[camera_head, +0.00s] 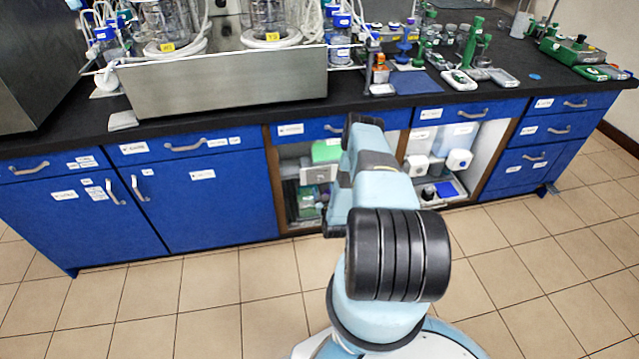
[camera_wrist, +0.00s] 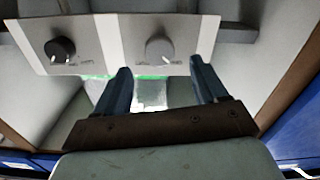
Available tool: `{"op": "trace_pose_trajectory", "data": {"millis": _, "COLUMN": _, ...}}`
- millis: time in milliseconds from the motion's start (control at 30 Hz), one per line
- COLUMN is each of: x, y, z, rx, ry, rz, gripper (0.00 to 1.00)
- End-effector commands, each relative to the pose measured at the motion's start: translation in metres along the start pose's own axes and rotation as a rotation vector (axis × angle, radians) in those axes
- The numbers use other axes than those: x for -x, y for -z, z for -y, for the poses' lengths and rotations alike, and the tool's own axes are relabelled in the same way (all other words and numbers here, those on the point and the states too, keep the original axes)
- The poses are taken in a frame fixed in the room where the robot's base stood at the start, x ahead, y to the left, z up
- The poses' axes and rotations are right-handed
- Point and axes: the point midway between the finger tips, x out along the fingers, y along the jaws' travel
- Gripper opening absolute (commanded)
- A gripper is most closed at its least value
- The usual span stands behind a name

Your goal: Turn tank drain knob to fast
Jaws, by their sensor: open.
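In the wrist view a pale panel carries two knobs, a black knob (camera_wrist: 60,49) on the left and a grey knob (camera_wrist: 160,48) on the right. Small marks sit beside each knob, too blurred to read, so I cannot tell which knob is the tank drain. My gripper (camera_wrist: 160,65) is open and empty, its two dark fingers pointing at the panel. The grey knob lies in line with the gap between the fingertips, apart from both. The black knob is left of the fingers. In the head view my arm hides the gripper and the knobs.
Blue cabinets (camera_head: 215,205) stand under a black countertop (camera_head: 250,115). Open cabinet bays show either side of my arm, with white containers (camera_head: 458,160) in the right one. A steel tray (camera_head: 230,85) with glass vessels stands above. The tiled floor (camera_head: 160,300) is clear.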

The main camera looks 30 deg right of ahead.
Motion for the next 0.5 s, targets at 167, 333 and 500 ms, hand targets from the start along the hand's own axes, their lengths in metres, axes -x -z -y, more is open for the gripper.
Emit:
{"op": "trace_pose_trajectory", "data": {"millis": 167, "x": -0.030, "y": 0.000, "z": -0.001, "rx": 0.001, "ry": -0.001, "rz": -0.002, "gripper": 0.71}}
{"op": "trace_pose_trajectory", "data": {"millis": 333, "x": -0.050, "y": 0.001, "z": 0.000, "rx": 0.000, "ry": -0.001, "rz": -0.002, "gripper": 0.71}}
{"op": "trace_pose_trajectory", "data": {"millis": 500, "x": -0.059, "y": 0.001, "z": 0.000, "rx": 0.000, "ry": 0.000, "rz": -0.001, "gripper": 0.71}}
